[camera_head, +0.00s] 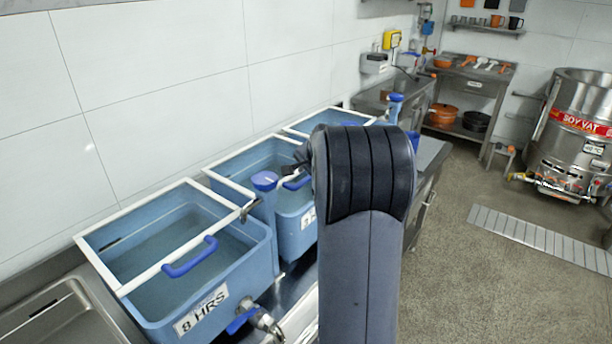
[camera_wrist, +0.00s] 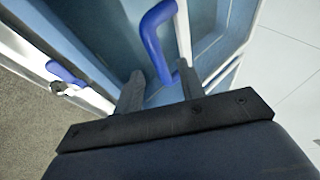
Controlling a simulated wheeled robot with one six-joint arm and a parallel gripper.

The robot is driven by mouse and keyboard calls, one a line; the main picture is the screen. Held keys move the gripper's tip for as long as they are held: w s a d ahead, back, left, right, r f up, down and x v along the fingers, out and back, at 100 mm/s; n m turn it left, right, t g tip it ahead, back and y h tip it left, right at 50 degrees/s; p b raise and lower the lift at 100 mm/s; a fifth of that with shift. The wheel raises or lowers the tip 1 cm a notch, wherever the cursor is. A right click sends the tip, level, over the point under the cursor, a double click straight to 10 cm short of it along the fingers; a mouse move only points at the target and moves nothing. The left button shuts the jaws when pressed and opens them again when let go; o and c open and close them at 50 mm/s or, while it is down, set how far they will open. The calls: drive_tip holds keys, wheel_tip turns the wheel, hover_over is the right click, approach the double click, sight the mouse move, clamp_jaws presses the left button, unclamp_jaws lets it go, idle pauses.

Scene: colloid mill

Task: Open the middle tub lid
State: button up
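The middle tub (camera_head: 290,212) is a blue tank with a white-edged, clear-looking lid (camera_head: 228,183) lying across its top. Its blue handle (camera_head: 297,183) shows just left of my arm. My gripper (camera_head: 296,165) is small beside my arm in the head view, above the middle tub near that handle, and partly hidden. In the wrist view my gripper (camera_wrist: 158,85) has its two grey fingers apart. A blue curved handle (camera_wrist: 152,38) lies ahead, its lower end between the fingertips. I cannot tell whether they touch it.
The near tub (camera_head: 235,275), marked 8 HRS, has its own blue lid handle (camera_head: 190,257) and a tap (camera_head: 262,318). The far tub (camera_head: 328,121) stands behind. A white wall (camera_head: 170,80) runs along the left. Open floor (camera_head: 480,285) lies to the right.

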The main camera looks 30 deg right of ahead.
drive_tip(key=shift+x, duration=1.15)
drive_tip(key=shift+c, duration=0.2)
drive_tip(key=shift+d, duration=0.1)
clamp_jaws()
